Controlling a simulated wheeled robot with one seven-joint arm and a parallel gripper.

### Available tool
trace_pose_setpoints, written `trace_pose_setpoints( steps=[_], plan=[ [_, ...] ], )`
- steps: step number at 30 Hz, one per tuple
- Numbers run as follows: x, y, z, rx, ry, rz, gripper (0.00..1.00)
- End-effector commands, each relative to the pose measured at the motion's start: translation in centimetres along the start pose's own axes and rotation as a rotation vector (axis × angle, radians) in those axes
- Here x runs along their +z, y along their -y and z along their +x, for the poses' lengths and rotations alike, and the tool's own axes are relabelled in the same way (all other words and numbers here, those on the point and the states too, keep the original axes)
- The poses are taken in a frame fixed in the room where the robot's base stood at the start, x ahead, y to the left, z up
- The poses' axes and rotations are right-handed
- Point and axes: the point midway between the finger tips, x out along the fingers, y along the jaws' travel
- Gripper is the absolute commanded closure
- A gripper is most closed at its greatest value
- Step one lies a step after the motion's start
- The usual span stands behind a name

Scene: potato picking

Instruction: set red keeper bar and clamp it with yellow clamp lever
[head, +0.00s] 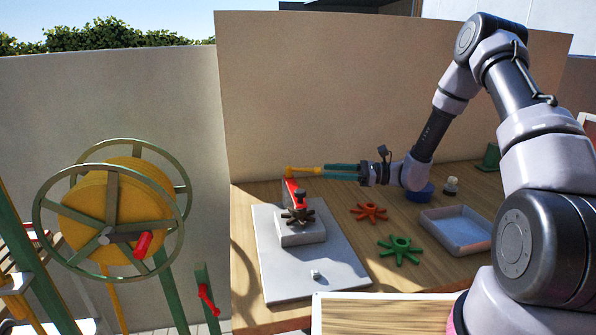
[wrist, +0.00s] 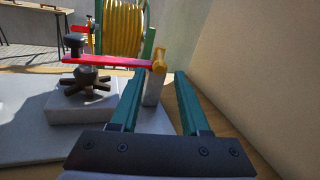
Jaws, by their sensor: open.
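The red keeper bar (head: 291,192) lies across the top of the grey block fixture (head: 303,237) on the grey base plate. In the wrist view the red bar (wrist: 112,61) runs from a black knob (wrist: 75,45) on the left to the yellow clamp lever (wrist: 159,59) on a grey post. The yellow clamp lever (head: 303,170) points right, toward my gripper (head: 328,170). My gripper's teal fingers (wrist: 163,76) are open, with the lever's end showing between or just beyond the tips. I cannot tell whether they touch it. A dark star-shaped part (wrist: 87,85) sits under the knob.
A beige wall (head: 330,90) stands close behind. A yellow reel (head: 115,210) stands left of the table.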

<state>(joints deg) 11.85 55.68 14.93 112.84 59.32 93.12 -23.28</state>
Motion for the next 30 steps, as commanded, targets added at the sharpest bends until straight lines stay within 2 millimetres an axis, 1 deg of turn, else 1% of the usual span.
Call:
trace_pose_setpoints(
  steps=[5, 12, 15, 18, 23, 30],
  plan=[
    [-0.1, 0.0, 2.0, 0.0, 0.005, 0.003, 0.54],
    [0.0, -0.1, 6.6, 0.001, 0.004, 0.002, 0.54],
    [0.0, -0.1, 8.3, 0.001, 0.003, 0.001, 0.54],
    [0.0, 0.0, 9.5, 0.0, 0.003, 0.001, 0.54],
    [-0.1, 0.0, 10.6, -0.001, 0.002, 0.001, 0.54],
    [-0.1, 0.0, 10.7, -0.002, 0.002, 0.002, 0.54]
  ],
)
